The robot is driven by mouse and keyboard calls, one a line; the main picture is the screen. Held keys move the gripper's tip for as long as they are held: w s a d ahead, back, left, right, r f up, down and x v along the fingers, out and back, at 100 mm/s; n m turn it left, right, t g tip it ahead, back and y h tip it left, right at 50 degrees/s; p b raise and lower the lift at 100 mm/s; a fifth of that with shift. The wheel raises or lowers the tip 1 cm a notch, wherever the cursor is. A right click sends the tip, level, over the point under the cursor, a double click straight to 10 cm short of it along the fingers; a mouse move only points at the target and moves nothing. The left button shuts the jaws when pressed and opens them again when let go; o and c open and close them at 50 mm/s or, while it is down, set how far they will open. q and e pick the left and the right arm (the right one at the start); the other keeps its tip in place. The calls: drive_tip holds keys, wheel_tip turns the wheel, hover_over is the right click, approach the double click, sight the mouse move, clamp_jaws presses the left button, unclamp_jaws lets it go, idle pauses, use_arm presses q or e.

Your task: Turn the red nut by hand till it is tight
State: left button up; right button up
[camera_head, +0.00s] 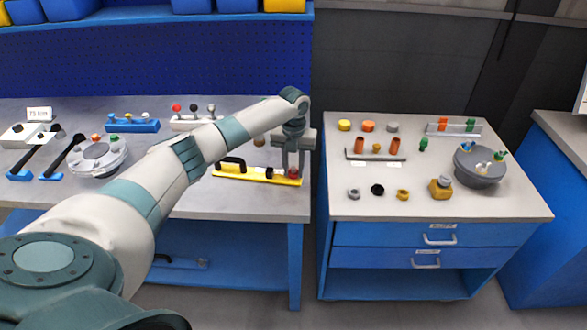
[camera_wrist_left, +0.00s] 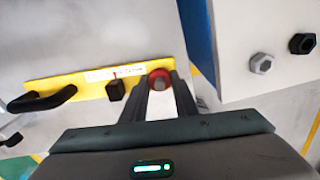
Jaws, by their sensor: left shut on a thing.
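The red nut (camera_head: 293,172) is at the right end of a yellow plate (camera_head: 258,175) near the right edge of the left bench. My left gripper (camera_head: 292,165) points down over it and is shut on it. In the left wrist view the red nut (camera_wrist_left: 159,80) shows between the tips of my two fingers (camera_wrist_left: 160,88); its lower part is hidden. The yellow plate (camera_wrist_left: 75,89) carries a black handle (camera_wrist_left: 42,100), a small black block (camera_wrist_left: 115,91) and a white label strip. My right gripper is not in view.
The flanged shell (camera_head: 98,157) and two black-handled tools stand at the left of the bench. Right of the gap, a cabinet top (camera_head: 345,207) holds loose nuts, coloured caps and a grey round housing (camera_head: 479,170). Blue bins line the shelf above.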

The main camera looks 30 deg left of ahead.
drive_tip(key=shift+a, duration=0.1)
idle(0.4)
use_arm(q)
drive_tip(key=o, duration=0.9)
drive_tip(key=shift+o, duration=0.9)
drive_tip(key=shift+r, duration=0.1)
drive_tip(key=shift+r, duration=0.5)
wheel_tip(320, 180, up, 11)
drive_tip(key=b, duration=0.3)
wheel_tip(320, 180, up, 5)
hover_over(294, 172)
drive_tip(key=shift+r+b, duration=0.15)
drive_tip(key=shift+b, duration=0.25)
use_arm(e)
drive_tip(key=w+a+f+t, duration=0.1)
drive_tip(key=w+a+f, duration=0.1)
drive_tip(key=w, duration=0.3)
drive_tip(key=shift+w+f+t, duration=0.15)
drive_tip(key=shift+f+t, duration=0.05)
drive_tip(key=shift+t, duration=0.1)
